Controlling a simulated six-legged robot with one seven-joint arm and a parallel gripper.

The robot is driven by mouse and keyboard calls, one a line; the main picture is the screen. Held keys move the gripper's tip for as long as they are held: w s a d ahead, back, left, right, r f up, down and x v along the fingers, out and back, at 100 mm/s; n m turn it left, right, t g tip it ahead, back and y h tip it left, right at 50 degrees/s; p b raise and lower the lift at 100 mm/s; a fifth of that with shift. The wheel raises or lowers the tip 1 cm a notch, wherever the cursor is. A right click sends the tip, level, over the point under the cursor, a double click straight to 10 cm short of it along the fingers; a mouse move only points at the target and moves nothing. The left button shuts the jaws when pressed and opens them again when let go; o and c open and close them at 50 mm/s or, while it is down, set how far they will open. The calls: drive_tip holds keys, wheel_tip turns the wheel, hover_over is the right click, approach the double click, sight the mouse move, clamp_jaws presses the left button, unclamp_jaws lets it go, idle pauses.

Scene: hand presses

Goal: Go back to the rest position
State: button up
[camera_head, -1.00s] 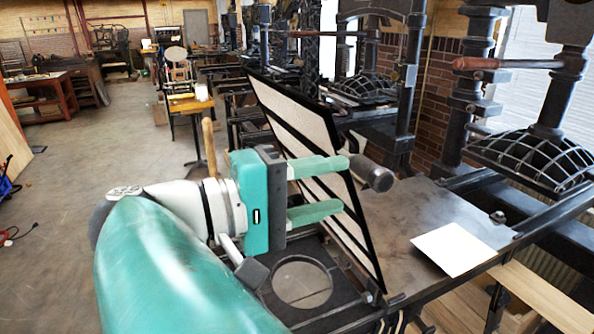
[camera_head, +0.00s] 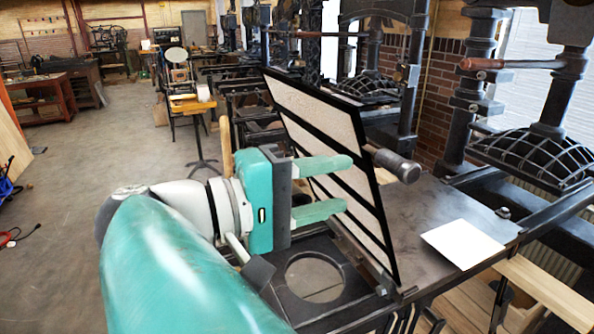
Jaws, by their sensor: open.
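My gripper (camera_head: 347,184) is open, its two green fingers spread and pointing right. Nothing shows between the fingers. It hangs in front of a tilted framed panel (camera_head: 325,120) with dark bars that stands up from the press bed. I cannot tell whether the fingers touch the panel. My green and white arm comes in from the bottom left and hides part of the floor and the press.
A white sheet (camera_head: 463,243) lies on the dark press bed (camera_head: 437,208) at right. A dark cylindrical handle end (camera_head: 399,165) sticks out past the panel. A round opening (camera_head: 314,278) lies below my gripper. The floor (camera_head: 95,180) at left is mostly clear.

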drive_tip(key=shift+a, duration=0.2)
drive_tip(key=shift+s, duration=0.1)
drive_tip(key=s+d+f+m+y, duration=0.2)
drive_tip(key=d+f+y, duration=0.2)
drive_tip(key=f+y, duration=0.4)
drive_tip(key=s+d+f+m+y, duration=0.1)
drive_tip(key=d+f+y, duration=0.3)
drive_tip(key=f, duration=1.2)
drive_tip(key=m+y, duration=0.1)
drive_tip(key=y, duration=0.3)
drive_tip(key=shift+s+d+y, duration=0.3)
drive_tip(key=shift+s+d, duration=0.05)
drive_tip(key=shift+s, duration=0.05)
